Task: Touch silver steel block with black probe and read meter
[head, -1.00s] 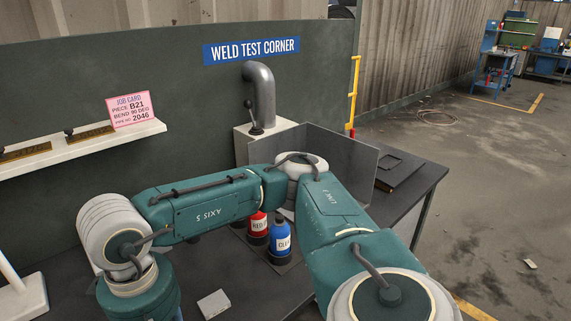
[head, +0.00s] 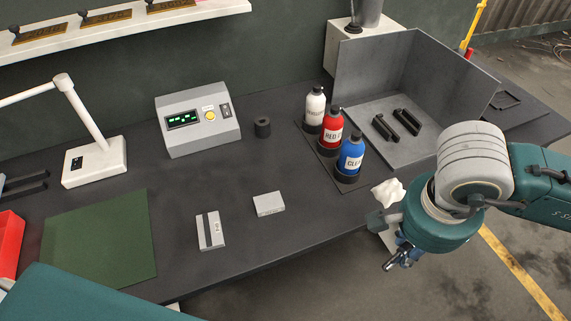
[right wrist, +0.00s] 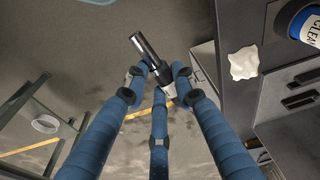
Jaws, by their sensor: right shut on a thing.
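My right gripper (head: 396,248) is off the table's front edge at the right. In the right wrist view its blue fingers (right wrist: 160,85) are shut on a short black probe (right wrist: 146,52) with a glossy cylindrical body, held tilted. A plain silver block (head: 268,204) lies on the table near its front edge, well left of the right gripper. A second light block with a dark stripe (head: 210,231) lies to its left. The grey meter (head: 222,134) stands behind, with a lit green display and a yellow button. Its digits are too small to read. My left gripper is not in view.
A black hollow holder (head: 262,128) stands right of the meter. White, red (head: 330,131) and blue bottles (head: 350,158) stand between blocks and gripper. A crumpled white cloth (head: 388,193) lies near the table edge. A lamp (head: 95,163) and green mat (head: 100,240) are left.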

